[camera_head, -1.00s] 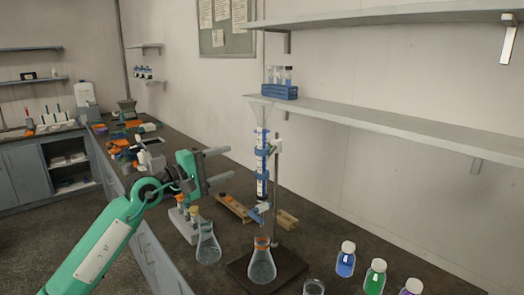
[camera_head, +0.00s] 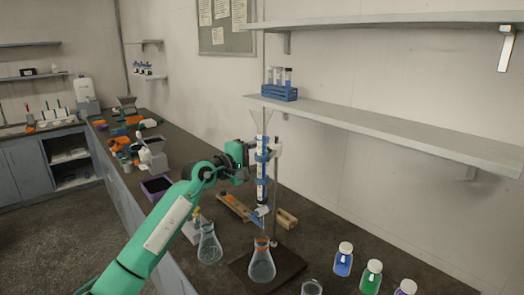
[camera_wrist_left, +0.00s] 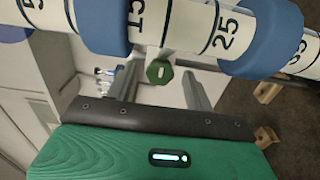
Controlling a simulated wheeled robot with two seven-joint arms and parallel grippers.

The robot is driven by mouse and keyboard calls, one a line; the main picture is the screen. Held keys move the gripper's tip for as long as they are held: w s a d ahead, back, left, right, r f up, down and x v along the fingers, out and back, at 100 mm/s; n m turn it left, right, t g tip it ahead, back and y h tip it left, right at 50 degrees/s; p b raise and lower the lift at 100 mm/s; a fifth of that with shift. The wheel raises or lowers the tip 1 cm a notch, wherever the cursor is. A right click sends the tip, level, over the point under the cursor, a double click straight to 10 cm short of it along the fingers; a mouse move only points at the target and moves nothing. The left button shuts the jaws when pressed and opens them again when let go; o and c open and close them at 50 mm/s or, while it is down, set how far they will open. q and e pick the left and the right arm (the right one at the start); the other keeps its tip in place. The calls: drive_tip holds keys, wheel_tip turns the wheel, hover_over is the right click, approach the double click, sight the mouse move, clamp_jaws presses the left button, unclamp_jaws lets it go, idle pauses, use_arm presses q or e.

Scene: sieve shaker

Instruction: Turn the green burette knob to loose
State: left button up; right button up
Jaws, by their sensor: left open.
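The burette (camera_head: 262,180) stands upright on its stand, a white tube with blue clamps. In the left wrist view its numbered tube (camera_wrist_left: 198,25) crosses the top, close up. The green knob (camera_wrist_left: 160,72) is a small octagon with a pale bar on its face, just below the tube in that view. My left gripper (camera_head: 246,156) is beside the burette in the head view. In the left wrist view its fingers (camera_wrist_left: 162,84) are open, one on each side of the knob, with gaps showing. The knob cannot be made out in the head view. My right gripper is not in view.
A flask (camera_head: 262,264) stands under the burette on the dark stand base (camera_head: 290,265). Another flask (camera_head: 209,245) is to its left. Capped bottles (camera_head: 343,260) stand at the front right. A shelf (camera_head: 400,132) with a blue tube rack (camera_head: 280,93) is above right.

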use_arm(q)
drive_tip(key=shift+w+d, duration=0.3)
drive_tip(key=c, duration=1)
drive_tip(key=shift+o, duration=0.2)
drive_tip(key=shift+n, duration=2.9)
drive_tip(key=o, duration=1)
drive_tip(key=shift+c, duration=0.2)
drive_tip(key=shift+s+a+b, duration=0.1)
drive_tip(key=shift+s+b, duration=0.05)
drive_tip(key=shift+b, duration=0.2)
